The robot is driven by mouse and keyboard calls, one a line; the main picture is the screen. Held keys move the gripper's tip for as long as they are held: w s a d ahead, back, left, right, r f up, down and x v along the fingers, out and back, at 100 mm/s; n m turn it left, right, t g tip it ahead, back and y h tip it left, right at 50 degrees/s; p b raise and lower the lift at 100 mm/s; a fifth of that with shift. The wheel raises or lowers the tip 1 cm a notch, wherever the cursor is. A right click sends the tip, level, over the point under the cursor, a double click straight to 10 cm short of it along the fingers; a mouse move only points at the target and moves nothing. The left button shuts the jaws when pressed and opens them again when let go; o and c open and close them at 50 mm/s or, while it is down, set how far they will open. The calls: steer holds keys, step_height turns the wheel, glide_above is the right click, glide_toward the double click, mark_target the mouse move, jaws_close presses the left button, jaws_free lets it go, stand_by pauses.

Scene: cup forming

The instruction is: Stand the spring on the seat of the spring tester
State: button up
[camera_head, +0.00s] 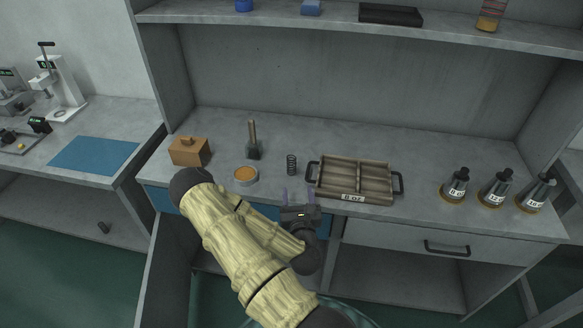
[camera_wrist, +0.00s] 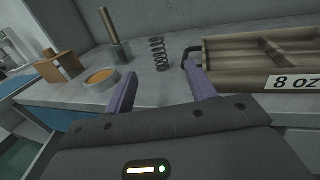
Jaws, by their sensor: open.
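The spring (camera_head: 291,164) is a dark coil standing upright on the workbench, just left of the wooden tray. It also shows in the wrist view (camera_wrist: 158,54), beyond my gripper and between the directions of its two fingers. My gripper (camera_head: 297,196) is open and empty at the bench's front edge, on the near side of the spring and apart from it. Its two purple fingers show in the wrist view (camera_wrist: 160,86). A white press-like stand (camera_head: 64,88) with a lever is on the left bench; it may be the spring tester. Its seat is too small to make out.
A divided tray (camera_head: 352,178) labelled "8 oz" is right of the spring. A round dish (camera_head: 245,175), a tamper-like tool (camera_head: 253,142) and a wooden box (camera_head: 189,151) stand to the left. Several dark-topped bottles (camera_head: 494,188) are at the right. A blue mat (camera_head: 93,155) lies on the left bench.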

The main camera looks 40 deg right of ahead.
mark_target(291, 157)
steer(key=p+x, duration=0.2)
steer(key=x, duration=0.9)
steer(key=shift+w+d, duration=0.25)
steer(key=shift+d, duration=0.05)
steer(key=shift+w+d, duration=0.1)
steer(key=shift+w, duration=0.1)
steer(key=shift+a+f+p+x, duration=0.2)
steer(key=shift+p+x, duration=0.25)
steer(key=shift+x, duration=0.85)
steer(key=shift+a+f+p+x, duration=0.15)
steer(key=shift+p+x, duration=0.3)
steer(key=shift+x, duration=0.9)
steer(key=shift+w+d, duration=0.1)
steer(key=shift+c, duration=0.4)
steer(key=c, duration=1)
steer(key=shift+c, duration=0.2)
step_height(291, 157, up, 10)
steer(key=shift+b, duration=0.45)
